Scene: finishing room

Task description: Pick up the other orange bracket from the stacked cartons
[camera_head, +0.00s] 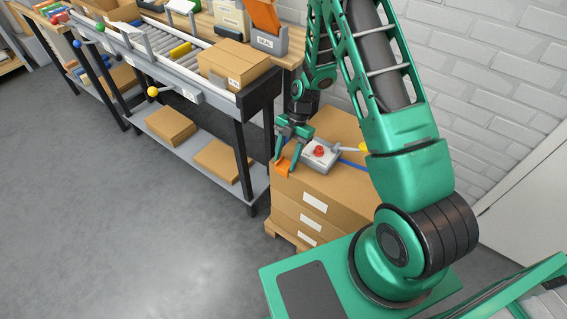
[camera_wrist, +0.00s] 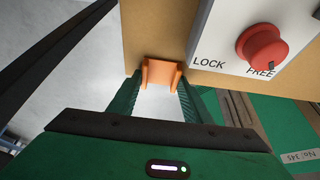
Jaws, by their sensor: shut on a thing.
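An orange bracket (camera_head: 282,168) is at the near left edge of the top of the stacked cartons (camera_head: 313,200). My green gripper (camera_head: 287,158) reaches down over that edge with its fingers at the bracket. In the wrist view the bracket (camera_wrist: 160,73) sits between the two fingertips (camera_wrist: 160,84), and the gripper is shut on it. The bracket is close to the carton top; I cannot tell whether it still touches it.
A roller conveyor bench with a carton (camera_head: 234,66) is to the left. White brick wall is behind. Open grey floor (camera_head: 120,220) lies at left.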

